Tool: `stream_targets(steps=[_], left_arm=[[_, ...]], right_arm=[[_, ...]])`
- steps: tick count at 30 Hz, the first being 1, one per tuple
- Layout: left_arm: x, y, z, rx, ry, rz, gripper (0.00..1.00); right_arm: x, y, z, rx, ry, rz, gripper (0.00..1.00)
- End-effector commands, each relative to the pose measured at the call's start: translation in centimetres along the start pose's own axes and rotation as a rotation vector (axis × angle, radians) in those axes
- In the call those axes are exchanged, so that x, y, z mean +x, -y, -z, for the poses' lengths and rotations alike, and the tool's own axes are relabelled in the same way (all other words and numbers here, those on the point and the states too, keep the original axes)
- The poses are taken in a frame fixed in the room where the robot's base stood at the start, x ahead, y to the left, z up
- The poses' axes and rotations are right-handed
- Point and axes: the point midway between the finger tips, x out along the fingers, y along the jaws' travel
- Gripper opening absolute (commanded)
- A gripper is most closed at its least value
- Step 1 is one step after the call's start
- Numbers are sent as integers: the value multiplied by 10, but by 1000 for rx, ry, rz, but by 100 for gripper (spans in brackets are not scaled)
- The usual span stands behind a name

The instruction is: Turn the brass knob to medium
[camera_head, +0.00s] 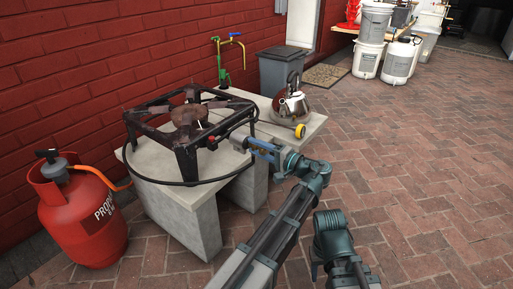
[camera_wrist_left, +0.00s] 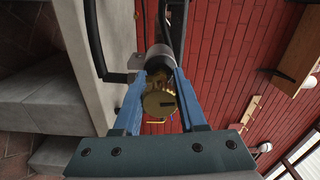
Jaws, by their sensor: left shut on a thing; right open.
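The brass knob (camera_wrist_left: 158,103) shows in the left wrist view as a round, gold-coloured piece with a dark mark on its face. It sits at the end of a grey cylindrical fitting (camera_wrist_left: 158,58). My left gripper (camera_wrist_left: 159,92) has its two blue fingers on either side of the knob, shut on it. In the head view the left gripper (camera_head: 250,143) reaches in at the front right of the dark burner stand (camera_head: 187,133), and the knob cannot be made out there. My right arm shows at the bottom of the head view; its fingers are not visible.
The burner stands on a concrete slab (camera_head: 188,213). A red propane cylinder (camera_head: 83,215) with an orange hose is at left. A kettle (camera_head: 293,103) and a yellow round object (camera_head: 300,131) are behind my left arm. Brick paving (camera_head: 420,180) at right is clear.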

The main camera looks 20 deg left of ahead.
Motion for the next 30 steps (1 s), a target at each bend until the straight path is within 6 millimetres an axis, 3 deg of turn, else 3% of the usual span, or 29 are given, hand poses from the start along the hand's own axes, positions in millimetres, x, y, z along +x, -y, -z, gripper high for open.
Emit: stream_targets(steps=[12,30], left_arm=[[-1,-1,-1,-222,1,-3,0],[-1,-1,-1,-272,2,-3,0]], right_arm=[[0,0,0,0,0,0,50],[1,0,0,0,0,0,50]])
